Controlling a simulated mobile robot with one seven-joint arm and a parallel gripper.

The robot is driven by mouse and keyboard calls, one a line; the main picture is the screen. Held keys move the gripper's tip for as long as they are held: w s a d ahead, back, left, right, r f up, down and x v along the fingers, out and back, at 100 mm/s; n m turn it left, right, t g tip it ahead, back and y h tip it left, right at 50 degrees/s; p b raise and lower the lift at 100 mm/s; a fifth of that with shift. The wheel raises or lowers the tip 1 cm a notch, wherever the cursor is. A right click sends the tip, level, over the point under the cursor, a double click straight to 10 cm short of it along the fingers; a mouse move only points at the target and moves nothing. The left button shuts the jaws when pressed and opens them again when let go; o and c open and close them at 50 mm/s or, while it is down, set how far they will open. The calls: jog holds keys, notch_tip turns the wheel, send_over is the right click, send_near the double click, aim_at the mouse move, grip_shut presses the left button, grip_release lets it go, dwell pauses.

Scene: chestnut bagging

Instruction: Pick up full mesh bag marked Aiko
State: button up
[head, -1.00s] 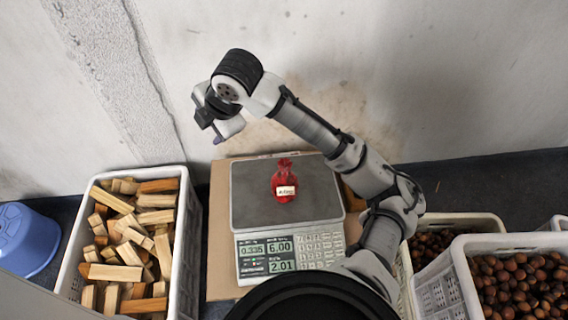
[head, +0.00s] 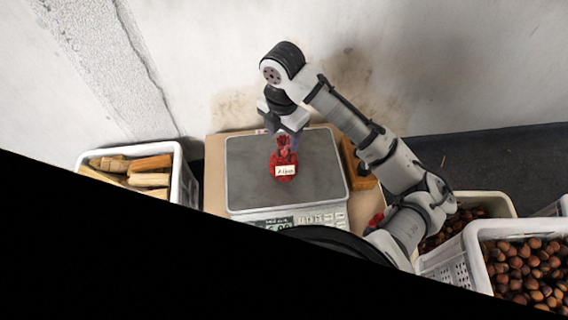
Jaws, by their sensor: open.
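The red mesh bag (head: 284,166) sits upright on the grey plate of the scale (head: 240,190). It has a white label on its front; the lettering is small and looks like "Aiko". My gripper (head: 283,138) is open and points down at the bag's top, with its fingers close to the gathered neck. I cannot tell whether the fingers are around the neck or just behind it.
A white crate of split wood (head: 183,175) stands left. White crates of chestnuts (head: 460,258) stand right. A wooden block (head: 357,165) lies just right of the scale, with a bit of red (head: 375,221) nearer. A wall is behind. Black covers the lower picture.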

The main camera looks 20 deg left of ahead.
jog(key=f, duration=0.3)
jog(key=f+b, duration=0.1)
jog(key=f, duration=0.1)
jog(key=shift+w+f, duration=0.1)
jog(key=shift+w, duration=0.15)
grip_shut()
